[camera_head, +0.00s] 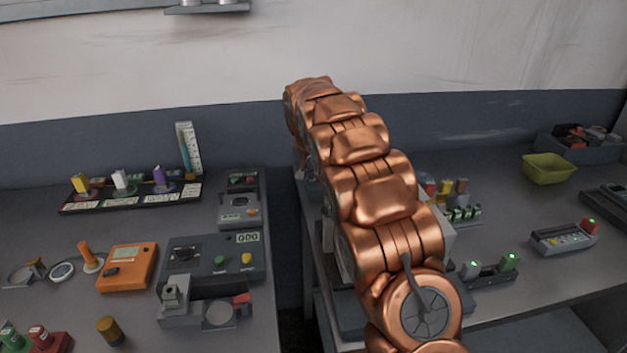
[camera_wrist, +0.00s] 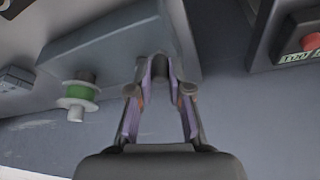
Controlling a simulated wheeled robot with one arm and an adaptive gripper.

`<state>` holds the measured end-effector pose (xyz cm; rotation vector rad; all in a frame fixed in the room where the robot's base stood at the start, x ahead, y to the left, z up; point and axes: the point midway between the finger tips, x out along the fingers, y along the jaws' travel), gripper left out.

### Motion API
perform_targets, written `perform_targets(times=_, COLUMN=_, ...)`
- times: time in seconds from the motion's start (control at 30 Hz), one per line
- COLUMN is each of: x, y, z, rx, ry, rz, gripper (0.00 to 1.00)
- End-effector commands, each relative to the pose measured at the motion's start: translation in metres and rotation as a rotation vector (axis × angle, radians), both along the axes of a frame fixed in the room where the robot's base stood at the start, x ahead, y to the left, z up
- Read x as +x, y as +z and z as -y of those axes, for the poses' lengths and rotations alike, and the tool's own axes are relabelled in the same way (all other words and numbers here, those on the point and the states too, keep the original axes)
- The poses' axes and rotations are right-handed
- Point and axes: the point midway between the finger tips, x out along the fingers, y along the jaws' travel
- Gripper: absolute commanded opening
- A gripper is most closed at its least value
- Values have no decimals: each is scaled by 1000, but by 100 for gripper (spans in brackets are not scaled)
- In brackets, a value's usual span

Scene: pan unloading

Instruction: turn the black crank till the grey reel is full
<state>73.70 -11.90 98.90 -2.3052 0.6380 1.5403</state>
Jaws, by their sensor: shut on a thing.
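In the wrist view, my gripper (camera_wrist: 160,72) reaches up to a grey box and its purple-padded fingers are shut on the black crank (camera_wrist: 157,48). Only a dark part of the crank shows between and beyond the fingertips; the rest is hidden. A reel with grey flanges (camera_wrist: 77,103) and a green winding stands out from the same box, left of my fingers and apart from them. I cannot tell how full it is. In the head view, my copper arm covers the gripper, the crank and the reel.
In the wrist view, a dark panel with a red button (camera_wrist: 311,42) is at the upper right. In the head view, a yellow-green bin (camera_head: 549,170), a device with a red button (camera_head: 564,238) and several small devices share the right bench. The left bench holds an orange meter (camera_head: 127,268).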

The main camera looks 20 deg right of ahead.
Motion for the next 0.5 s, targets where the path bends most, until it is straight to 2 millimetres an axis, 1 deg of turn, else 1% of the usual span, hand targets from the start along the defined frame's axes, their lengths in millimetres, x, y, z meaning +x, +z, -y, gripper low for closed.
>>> perform_targets(times=0.03, x=2, y=-5, z=0, rx=-1, ry=-34, rz=0, gripper=0)
perform_targets(times=0.07, x=3, y=-5, z=0, rx=-1, ry=-56, rz=1, gripper=0)
perform_targets(times=0.5, x=14, y=-2, z=-2, rx=2, ry=-347, rz=4, gripper=0)
